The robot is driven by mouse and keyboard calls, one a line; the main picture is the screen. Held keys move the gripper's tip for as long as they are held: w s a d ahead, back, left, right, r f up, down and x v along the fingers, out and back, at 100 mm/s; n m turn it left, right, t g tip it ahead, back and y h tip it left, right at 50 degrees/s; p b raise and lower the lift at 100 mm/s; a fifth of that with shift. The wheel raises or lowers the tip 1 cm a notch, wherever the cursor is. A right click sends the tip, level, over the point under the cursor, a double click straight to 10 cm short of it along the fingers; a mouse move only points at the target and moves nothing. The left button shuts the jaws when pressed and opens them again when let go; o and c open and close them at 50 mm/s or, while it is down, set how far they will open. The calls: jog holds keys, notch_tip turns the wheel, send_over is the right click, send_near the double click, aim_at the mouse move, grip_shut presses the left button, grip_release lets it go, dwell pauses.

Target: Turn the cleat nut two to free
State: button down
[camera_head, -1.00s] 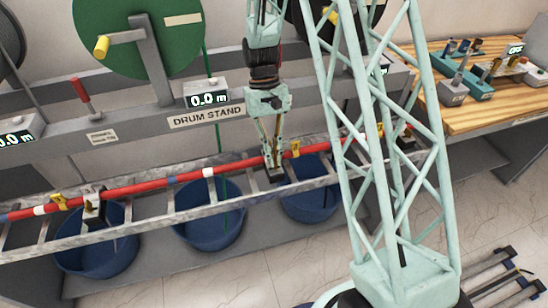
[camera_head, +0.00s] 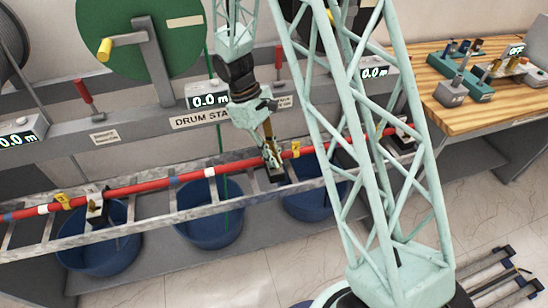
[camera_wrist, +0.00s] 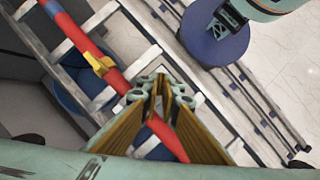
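The red cable (camera_head: 140,187) runs along the metal ladder tray (camera_head: 160,229). Dark cleats hold it at the left (camera_head: 97,210), the middle (camera_head: 275,172) and the right (camera_head: 404,138). My gripper (camera_head: 268,148) is at the middle cleat, leaning with its fingertips down and right, over or against the cleat's top. In the wrist view my gripper (camera_wrist: 161,92) has its brown fingers converging to a narrow gap above the cable (camera_wrist: 95,49). The cleat's nut is hidden by the fingers, so I cannot tell whether they grip it.
Yellow tags (camera_head: 64,201) sit on the cable, one (camera_head: 296,149) just right of my gripper. Blue tubs (camera_head: 208,222) stand below the tray. The drum stand (camera_head: 190,121) with its green drum (camera_head: 125,40) is behind. A wooden workbench (camera_head: 450,115) is at right.

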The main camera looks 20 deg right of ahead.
jog(key=n+t, duration=0.1)
jog(key=n, duration=0.1)
jog(key=n+h+b, duration=0.1)
jog(key=n, duration=0.2)
jog(key=shift+s+a+n+t, duration=0.15)
jog(key=shift+n+t, duration=0.15)
jog(key=shift+t, duration=0.1)
jog(key=shift+s+n+t+h+b, duration=0.1)
jog(key=shift+n+t+h+b, duration=0.3)
jog(key=shift+n, duration=0.7)
jog(key=shift+s+n+t+h+b, duration=0.1)
jog(key=shift+n+t+b, duration=0.3)
jog(key=shift+n+b, duration=0.55)
jog(key=shift+w+n, duration=0.1)
jog(key=shift+n, duration=0.15)
jog(key=c, duration=2.9)
grip_release()
jog(key=shift+r, duration=0.2)
jog(key=shift+v, duration=5.85)
